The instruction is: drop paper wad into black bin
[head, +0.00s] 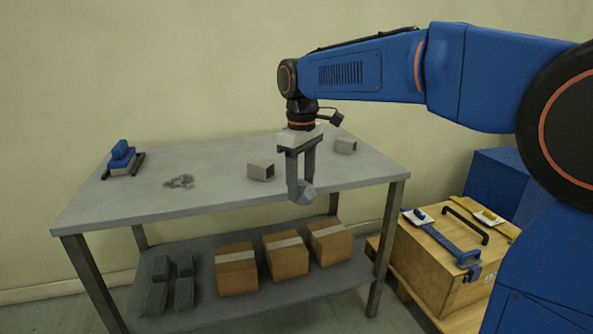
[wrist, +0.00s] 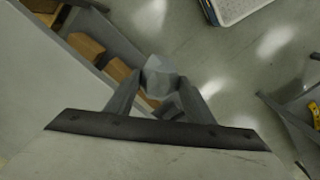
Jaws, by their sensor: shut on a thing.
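My gripper (head: 301,188) points down and is shut on the grey faceted paper wad (head: 306,194), which sits between the fingertips. In the head view they show in front of the table's front edge. In the wrist view the wad (wrist: 160,76) is between the fingers of my gripper (wrist: 161,88), with floor and the lower shelf's boxes behind it. I cannot make out a black bin in either view.
The grey table (head: 215,195) holds two grey box-section pieces (head: 260,171), a small dark pile (head: 180,182) and a blue-topped item (head: 122,155). Cardboard boxes (head: 286,256) stand on its lower shelf. A wooden crate (head: 440,270) is at right. A white basket (wrist: 238,9) lies beyond open floor.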

